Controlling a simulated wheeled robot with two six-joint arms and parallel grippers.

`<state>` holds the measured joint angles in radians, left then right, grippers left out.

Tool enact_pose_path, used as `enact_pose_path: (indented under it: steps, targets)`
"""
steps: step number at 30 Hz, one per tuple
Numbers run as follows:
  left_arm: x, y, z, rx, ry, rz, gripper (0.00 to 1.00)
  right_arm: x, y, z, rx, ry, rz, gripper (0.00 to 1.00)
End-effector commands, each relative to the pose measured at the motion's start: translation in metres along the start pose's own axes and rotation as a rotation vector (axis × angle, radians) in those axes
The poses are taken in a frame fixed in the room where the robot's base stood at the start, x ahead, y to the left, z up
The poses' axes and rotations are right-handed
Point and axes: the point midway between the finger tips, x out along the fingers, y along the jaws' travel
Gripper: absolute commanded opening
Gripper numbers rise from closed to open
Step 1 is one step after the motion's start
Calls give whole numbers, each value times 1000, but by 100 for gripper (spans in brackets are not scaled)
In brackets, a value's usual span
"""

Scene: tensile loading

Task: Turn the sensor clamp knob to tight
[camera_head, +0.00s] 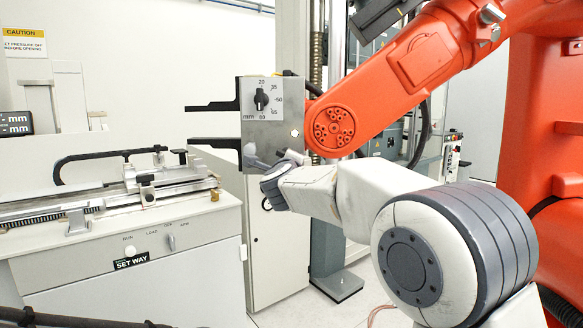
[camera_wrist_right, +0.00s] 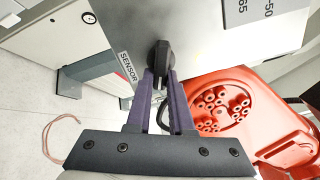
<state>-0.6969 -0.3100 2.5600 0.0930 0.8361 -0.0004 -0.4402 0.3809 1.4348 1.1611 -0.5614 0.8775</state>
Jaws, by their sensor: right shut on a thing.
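The sensor clamp knob is a black knob (camera_wrist_right: 162,52) on a grey metal face, beside a label (camera_wrist_right: 128,66) that reads SENSOR. In the right wrist view its bar points roughly up and down the picture. My right gripper (camera_wrist_right: 161,74) has its two purple fingers closed on either side of the knob's lower part. In the head view my right arm reaches in from the right to the lower part of the grey metal box (camera_head: 285,131); the knob is hard to make out there. My left gripper is not in view.
A black dial knob (camera_head: 261,99) with mm numbers sits higher on the same box. A large orange robot arm (camera_head: 430,60) is joined close to the box's right side. A bench (camera_head: 130,270) with a rail device (camera_head: 150,180) stands at the left.

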Motion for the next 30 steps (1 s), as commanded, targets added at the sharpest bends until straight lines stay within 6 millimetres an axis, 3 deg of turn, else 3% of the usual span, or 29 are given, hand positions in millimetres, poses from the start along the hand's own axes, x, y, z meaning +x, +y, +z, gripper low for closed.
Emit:
enact_pose_path:
  steps: [21, 22, 24, 30]
  targets:
    - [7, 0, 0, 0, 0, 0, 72, 0, 2, 1, 72, -2, 3, 0]
    - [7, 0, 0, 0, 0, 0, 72, 0, 2, 1, 72, -2, 3, 31]
    - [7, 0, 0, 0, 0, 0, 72, 0, 2, 1, 72, -1, 2, 50]
    - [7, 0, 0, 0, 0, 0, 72, 0, 2, 0, 71, -1, 1, 50]
